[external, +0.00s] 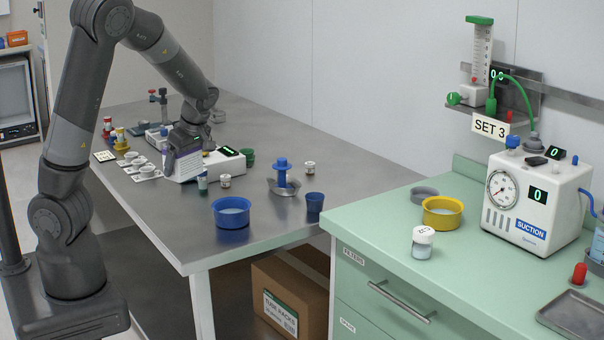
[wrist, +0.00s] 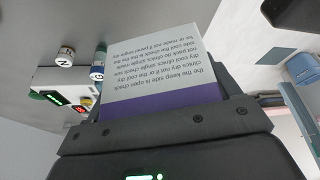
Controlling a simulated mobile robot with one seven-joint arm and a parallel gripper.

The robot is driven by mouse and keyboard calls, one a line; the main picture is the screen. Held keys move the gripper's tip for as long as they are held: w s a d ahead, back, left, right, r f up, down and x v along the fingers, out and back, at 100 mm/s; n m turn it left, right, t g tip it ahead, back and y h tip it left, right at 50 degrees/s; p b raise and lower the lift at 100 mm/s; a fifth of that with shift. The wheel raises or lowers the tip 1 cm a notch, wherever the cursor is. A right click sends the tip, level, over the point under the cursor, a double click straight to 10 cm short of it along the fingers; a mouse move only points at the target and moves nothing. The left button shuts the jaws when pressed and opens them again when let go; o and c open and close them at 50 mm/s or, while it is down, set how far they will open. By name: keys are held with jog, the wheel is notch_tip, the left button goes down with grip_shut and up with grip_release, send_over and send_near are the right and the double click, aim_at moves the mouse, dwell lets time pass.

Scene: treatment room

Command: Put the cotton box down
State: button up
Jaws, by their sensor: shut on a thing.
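The cotton box, a white and purple carton, shows in the external view (external: 184,166) over the left part of the steel table. In the wrist view the cotton box (wrist: 155,62) fills the middle, its printed white face towards the camera and its purple band close to the jaws. My gripper (external: 187,143) is shut on the box from above; its dark jaws also show in the wrist view (wrist: 170,115). I cannot tell whether the bottom of the box touches the table.
Close by the box are a white tray with small cups (external: 143,170), a dark green-labelled bottle (external: 203,182), a white-capped jar (external: 225,181) and a white device with a green display (external: 222,160). A blue bowl (external: 231,222) stands nearer the front. The steel table (external: 180,225) is bare at its front left.

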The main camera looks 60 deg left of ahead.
jog(key=shift+s+a+f, duration=0.15)
jog(key=shift+s+a, duration=0.1)
jog(key=shift+s, duration=0.1)
jog(key=a+f, duration=0.2)
jog(key=a, duration=0.1)
jog(key=a+f, duration=0.2)
jog(key=a, duration=0.2)
jog(key=s+a+f, duration=0.1)
jog(key=a+f, duration=0.1)
jog(key=a, duration=0.2)
jog(key=shift+f, duration=0.4)
jog(key=shift+a+f, duration=0.1)
jog(key=shift+f, duration=1.95)
jog(key=shift+f, duration=0.1)
jog(key=o, duration=0.9)
